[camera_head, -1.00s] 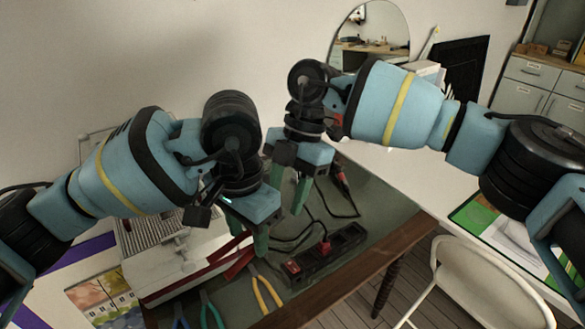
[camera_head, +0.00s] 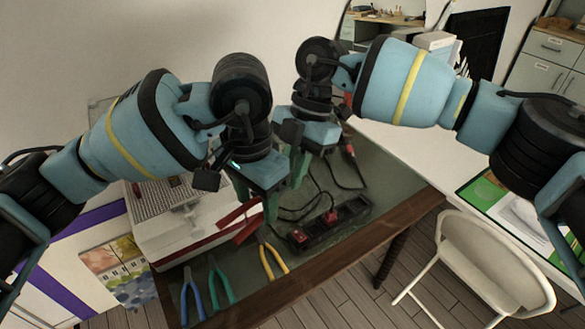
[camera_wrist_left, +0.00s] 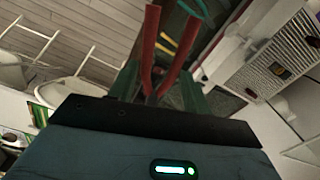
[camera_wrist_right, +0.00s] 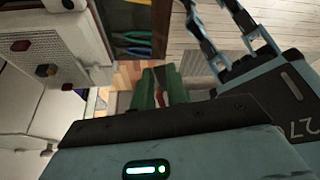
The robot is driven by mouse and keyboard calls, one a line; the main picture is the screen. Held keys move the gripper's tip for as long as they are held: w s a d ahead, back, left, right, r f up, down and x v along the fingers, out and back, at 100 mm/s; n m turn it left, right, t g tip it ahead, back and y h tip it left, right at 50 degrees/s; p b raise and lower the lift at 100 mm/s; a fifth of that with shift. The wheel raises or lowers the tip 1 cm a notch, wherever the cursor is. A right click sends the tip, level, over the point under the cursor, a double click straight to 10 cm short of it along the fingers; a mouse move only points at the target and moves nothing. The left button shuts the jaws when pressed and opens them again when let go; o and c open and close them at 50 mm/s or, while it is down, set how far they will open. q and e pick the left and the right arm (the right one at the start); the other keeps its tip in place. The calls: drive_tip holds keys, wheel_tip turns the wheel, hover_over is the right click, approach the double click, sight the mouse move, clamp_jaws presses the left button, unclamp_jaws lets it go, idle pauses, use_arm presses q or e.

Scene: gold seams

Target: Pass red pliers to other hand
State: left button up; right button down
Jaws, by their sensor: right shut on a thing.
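The red pliers (camera_head: 238,216) are in the air, their red handles hanging below my left gripper (camera_head: 256,201) in the head view. In the left wrist view the red handles (camera_wrist_left: 150,45) spread between the green fingers of my left gripper (camera_wrist_left: 161,92), which stand apart on either side. My right gripper (camera_head: 295,168) is close beside the left one, in the middle of the head view. In the right wrist view its fingers (camera_wrist_right: 163,87) are close together, with a bit of red between them; it is shut on the pliers. The pliers' jaws are mostly hidden.
Blue pliers (camera_head: 193,298), teal pliers (camera_head: 221,285) and yellow pliers (camera_head: 272,261) lie on the green-topped table near its front edge. A black power strip (camera_head: 332,225) with red parts and cables lies to the right. A white box-like device (camera_head: 170,225) stands left. A white chair (camera_head: 490,255) stands right.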

use_arm(q)
drive_tip(key=o, duration=0.4)
